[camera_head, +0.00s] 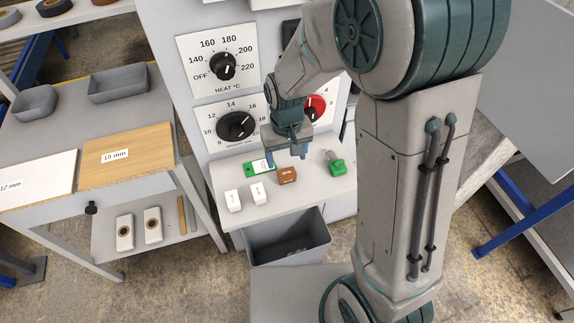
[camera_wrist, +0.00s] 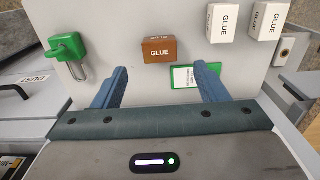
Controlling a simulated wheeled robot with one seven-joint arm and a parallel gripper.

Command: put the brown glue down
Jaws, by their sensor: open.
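The brown glue (camera_head: 287,175) is a small brown block standing on the light grey shelf (camera_head: 312,187) of the machine. In the wrist view the brown glue (camera_wrist: 159,49), labelled GLUE, stands on the shelf beyond the fingertips. My gripper (camera_head: 291,152) is open and empty, just above and behind the brown glue in the head view. In the wrist view my gripper (camera_wrist: 160,76) has its two blue fingers spread wide, with nothing between them touching either finger.
Two white glue blocks (camera_head: 233,200) (camera_head: 257,193) stand left of the brown one. A green-and-white card (camera_head: 258,168) lies behind, and a green padlock (camera_head: 336,167) lies to the right. A grey bin (camera_head: 288,243) hangs below the shelf. Dials (camera_head: 236,127) face the shelf from behind.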

